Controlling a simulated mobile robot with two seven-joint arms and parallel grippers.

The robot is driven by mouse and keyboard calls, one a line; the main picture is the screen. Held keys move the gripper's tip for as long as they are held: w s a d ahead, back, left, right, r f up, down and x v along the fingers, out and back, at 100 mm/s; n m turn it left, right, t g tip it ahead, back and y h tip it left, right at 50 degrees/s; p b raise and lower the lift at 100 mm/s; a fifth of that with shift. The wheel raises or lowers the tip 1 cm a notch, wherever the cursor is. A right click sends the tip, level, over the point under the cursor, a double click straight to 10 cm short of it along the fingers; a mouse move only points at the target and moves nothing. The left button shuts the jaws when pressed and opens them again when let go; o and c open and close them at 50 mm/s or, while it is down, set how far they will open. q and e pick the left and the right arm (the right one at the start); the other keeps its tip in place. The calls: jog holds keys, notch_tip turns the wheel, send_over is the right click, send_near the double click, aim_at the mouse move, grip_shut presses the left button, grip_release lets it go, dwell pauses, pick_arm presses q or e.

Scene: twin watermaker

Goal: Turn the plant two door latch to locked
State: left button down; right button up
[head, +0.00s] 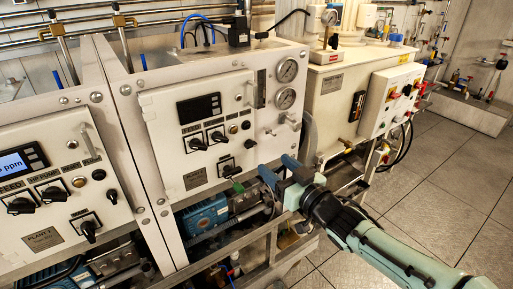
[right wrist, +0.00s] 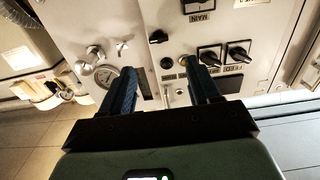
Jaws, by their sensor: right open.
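The plant two door (head: 165,120) is the white front panel of the middle cabinet, and it looks closed. A small black knob (head: 251,144) sits at its right edge and looks like the latch; it also shows in the right wrist view (right wrist: 158,37). A slim silver handle (head: 249,95) is higher on the same edge. I cannot tell the latch's turned position. My right gripper (head: 277,168) is open and empty, apart from the door, below and right of the black knob. In the upside-down right wrist view its fingers (right wrist: 160,70) point toward the panel. My left gripper is not in view.
Two gauges (head: 287,83) and a knob are right of the door. Black switches (head: 217,136) are on the door. A metal frame rail (head: 270,240) and blue pumps (head: 205,215) lie below. The tiled floor (head: 440,175) at right is clear.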

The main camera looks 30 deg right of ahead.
aim_at(252, 145)
jog(key=w, duration=0.3)
jog(key=w+p, duration=0.1)
jog(key=w, duration=0.5)
jog(key=shift+w+a, duration=0.3)
jog(key=shift+w, duration=0.05)
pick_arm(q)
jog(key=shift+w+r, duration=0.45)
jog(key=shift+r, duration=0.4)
pick_arm(e)
jog(key=c, duration=1)
